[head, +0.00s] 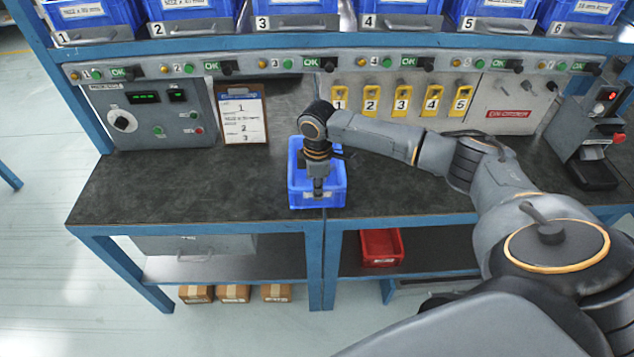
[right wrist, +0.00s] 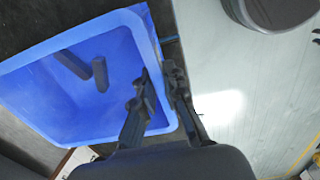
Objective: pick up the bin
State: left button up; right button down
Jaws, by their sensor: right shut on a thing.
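A blue bin (head: 299,187) sits at the front edge of the dark bench top, near its middle. My right gripper (head: 318,188) reaches down to the bin's front wall. In the right wrist view, the gripper (right wrist: 163,78) is shut on the bin's wall, one finger inside and the other outside. The bin (right wrist: 50,110) holds dark bar-shaped pieces (right wrist: 90,68); I cannot tell whether they are joined. Whether the bin touches the bench is unclear. My left gripper is not in view.
A control box (head: 155,118) and a clipboard (head: 243,118) stand at the back left. Yellow numbered holders (head: 402,100) line the back panel. Blue numbered bins (head: 290,12) fill the upper shelf. A red bin (head: 381,248) is on the lower shelf. The left bench top is clear.

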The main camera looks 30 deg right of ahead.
jog(key=shift+r, duration=0.55)
notch_tip(320, 180, up, 2)
jog(key=shift+b, duration=0.4)
jog(key=s+a+r, duration=0.9)
jog(key=s+r, duration=0.1)
jog(key=shift+s+b, duration=0.3)
jog(key=shift+b, duration=0.05)
jog(key=shift+a+f, duration=0.1)
jog(key=shift+a, duration=0.05)
jog(key=s+a+m, duration=0.4)
jog(key=m, duration=0.7)
jog(key=shift+s+r+m, duration=0.15)
jog(key=shift+r+m, duration=0.15)
jog(key=shift+r, duration=0.1)
jog(key=shift+a, duration=0.15)
